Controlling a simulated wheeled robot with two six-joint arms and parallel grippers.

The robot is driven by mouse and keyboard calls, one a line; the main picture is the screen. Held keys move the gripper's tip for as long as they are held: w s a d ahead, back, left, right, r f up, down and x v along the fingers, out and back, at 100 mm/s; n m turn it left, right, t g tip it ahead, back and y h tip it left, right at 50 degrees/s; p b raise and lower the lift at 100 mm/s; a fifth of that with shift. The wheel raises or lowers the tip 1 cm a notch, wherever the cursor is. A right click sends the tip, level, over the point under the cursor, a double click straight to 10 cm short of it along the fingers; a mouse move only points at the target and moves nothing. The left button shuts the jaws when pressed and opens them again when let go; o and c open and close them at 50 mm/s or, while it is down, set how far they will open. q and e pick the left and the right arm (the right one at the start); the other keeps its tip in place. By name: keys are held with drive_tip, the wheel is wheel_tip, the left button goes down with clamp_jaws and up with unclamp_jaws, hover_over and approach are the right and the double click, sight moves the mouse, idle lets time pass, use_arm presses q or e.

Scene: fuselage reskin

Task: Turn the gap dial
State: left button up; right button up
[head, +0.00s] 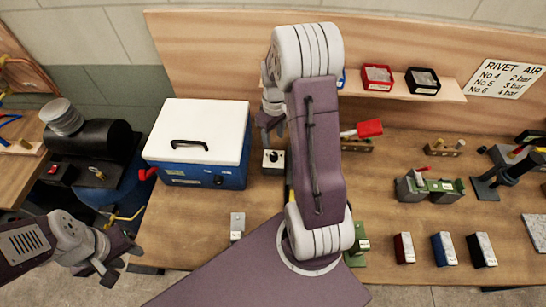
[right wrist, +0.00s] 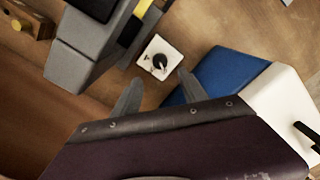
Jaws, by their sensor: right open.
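The gap dial (head: 273,160) is a black round knob on a small white-topped box, standing on the bench just right of the blue cooler. In the right wrist view the dial (right wrist: 160,62) shows from above, with a pale pointer line on the knob and small dark marks beside it. My right gripper (head: 270,132) points down above it, partly behind my own arm. In the right wrist view its two fingers (right wrist: 157,86) are apart and empty, with the dial just beyond their tips. My left gripper (head: 121,262) hangs at the lower left, open and empty, far from the dial.
The blue cooler (head: 208,175) with white lid stands close left of the dial. A red-handled tool (head: 368,128) lies on a wooden block to the right. A small grey block (head: 237,226) sits near the front edge. Several fixtures and coloured blocks fill the right side.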

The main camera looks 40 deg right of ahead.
sight(274, 155)
drive_tip(key=shift+s, duration=0.1)
drive_tip(key=f, duration=0.2)
drive_tip(key=shift+s+a+f+p, duration=0.1)
drive_tip(key=shift+s+f+p, duration=0.25)
drive_tip(key=shift+s, duration=0.05)
drive_tip(key=f, duration=0.6)
drive_tip(key=shift+w+p, duration=0.3)
drive_tip(key=shift+p, duration=0.1)
use_arm(q)
drive_tip(key=shift+s+r, duration=0.3)
drive_tip(key=shift+r, duration=0.6)
use_arm(e)
drive_tip(key=shift+s, duration=0.1)
clamp_jaws()
